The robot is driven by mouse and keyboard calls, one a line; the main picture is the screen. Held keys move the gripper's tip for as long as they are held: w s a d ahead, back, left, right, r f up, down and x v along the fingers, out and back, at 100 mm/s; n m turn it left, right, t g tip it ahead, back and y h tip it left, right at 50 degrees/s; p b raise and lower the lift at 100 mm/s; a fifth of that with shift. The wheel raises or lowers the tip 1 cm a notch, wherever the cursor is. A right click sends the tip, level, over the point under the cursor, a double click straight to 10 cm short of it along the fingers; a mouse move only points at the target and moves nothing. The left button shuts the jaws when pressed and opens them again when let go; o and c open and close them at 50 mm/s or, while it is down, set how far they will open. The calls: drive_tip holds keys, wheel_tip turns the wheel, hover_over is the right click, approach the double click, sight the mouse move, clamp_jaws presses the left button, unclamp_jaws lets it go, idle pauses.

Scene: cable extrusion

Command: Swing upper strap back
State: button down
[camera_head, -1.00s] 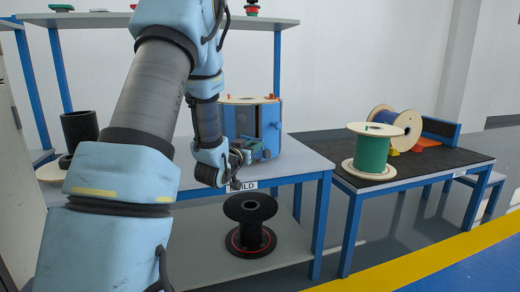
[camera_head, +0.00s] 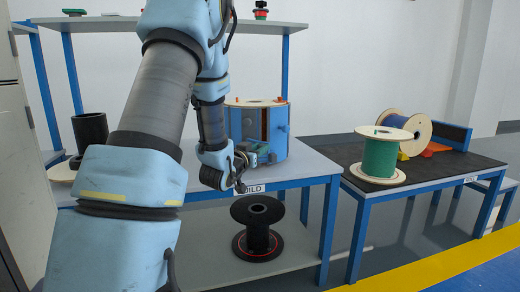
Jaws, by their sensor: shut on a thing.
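A blue holder (camera_head: 280,133) with a round pale wooden top stands on the table, with a dark opening in its front left. My gripper (camera_head: 264,158) is at the lower front of this holder, at the end of my arm that reaches down from above. It is shut on a small part at the holder's front, which I take to be the upper strap. The strap is too small and too covered by the gripper to show its shape or angle.
A black spool (camera_head: 258,228) stands on the lower shelf. A green spool (camera_head: 380,158) and a blue spool (camera_head: 413,129) stand on the right table (camera_head: 440,172). A black cylinder (camera_head: 91,130) stands at the left. A shelf (camera_head: 180,26) runs above.

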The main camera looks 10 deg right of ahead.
drive_tip(key=shift+w+a+r, duration=0.15)
drive_tip(key=shift+w+a, duration=0.15)
drive_tip(key=shift+a, duration=0.1)
drive_tip(key=c, duration=1)
unclamp_jaws()
drive_tip(key=o, duration=0.3)
drive_tip(key=shift+o, duration=0.3)
drive_tip(key=shift+d, duration=0.15)
drive_tip(key=shift+s, duration=0.1)
drive_tip(key=p+v, duration=0.4)
drive_tip(key=v, duration=0.6)
drive_tip(key=shift+s, duration=0.35)
